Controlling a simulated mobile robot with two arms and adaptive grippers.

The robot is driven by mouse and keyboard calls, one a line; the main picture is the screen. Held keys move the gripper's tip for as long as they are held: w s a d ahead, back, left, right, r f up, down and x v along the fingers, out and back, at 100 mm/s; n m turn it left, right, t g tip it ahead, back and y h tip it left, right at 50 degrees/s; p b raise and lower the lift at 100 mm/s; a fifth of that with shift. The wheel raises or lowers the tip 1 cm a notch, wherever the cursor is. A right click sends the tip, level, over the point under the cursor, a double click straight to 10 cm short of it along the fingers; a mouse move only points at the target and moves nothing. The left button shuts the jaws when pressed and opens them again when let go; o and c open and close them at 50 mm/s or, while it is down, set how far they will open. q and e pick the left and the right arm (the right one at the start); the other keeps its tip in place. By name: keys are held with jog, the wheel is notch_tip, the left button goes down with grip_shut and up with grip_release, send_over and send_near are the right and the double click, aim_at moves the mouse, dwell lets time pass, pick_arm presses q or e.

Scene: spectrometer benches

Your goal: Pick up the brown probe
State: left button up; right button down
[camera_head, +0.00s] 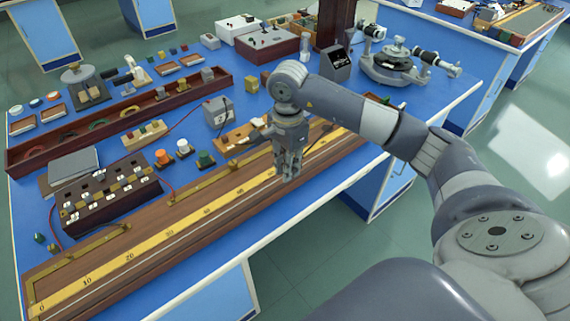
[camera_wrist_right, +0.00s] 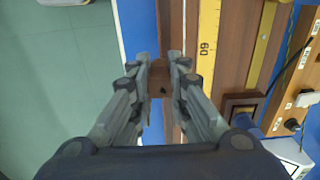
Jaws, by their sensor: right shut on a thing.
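My right gripper (camera_head: 289,174) is over the front edge of the long wooden board, near its middle, pointing down. In the right wrist view my right gripper (camera_wrist_right: 162,62) has its two fingers closed on the small brown probe (camera_wrist_right: 161,79), which shows between them with a dark spot on it. In the head view the fingers hide the probe. The wooden board (camera_head: 150,249) carries a yellow scale (camera_head: 132,261) with printed numbers. Whether the probe touches the board is not clear. My left gripper is not in view.
A dark terminal box (camera_head: 110,193) stands behind the board at left. A long brown tray (camera_head: 60,143) and a grey meter (camera_head: 217,112) lie further back. A round spectrometer (camera_head: 392,68) stands at back right. The blue bench front (camera_head: 330,180) drops to green floor.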

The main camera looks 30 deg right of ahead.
jog(key=s+a+r+b, duration=0.15)
jog(key=s+a, duration=0.35)
jog(key=s, duration=0.6)
jog(key=w+d+f+p, duration=0.1)
jog(key=w+d, duration=0.1)
jog(key=w, duration=0.2)
jog(key=w+d+f+p, duration=0.1)
jog(key=w, duration=0.4)
jog(key=w+d+f+p, duration=0.1)
jog(key=w+d+p, duration=0.1)
jog(key=w, duration=0.2)
jog(key=shift+w+d+f, duration=0.15)
jog(key=shift+w+d, duration=0.15)
jog(key=shift+w, duration=0.05)
jog(key=shift+w+d+f, duration=0.35)
jog(key=shift+f, duration=0.2)
jog(key=shift+f, duration=0.45)
jog(key=shift+s+a, duration=0.15)
jog(key=shift+a, duration=2.25)
jog(key=shift+s+a, duration=0.15)
jog(key=shift+a, duration=1.7)
jog(key=shift+s+a, duration=0.15)
jog(key=shift+a, duration=1.7)
jog(key=shift+a, duration=0.1)
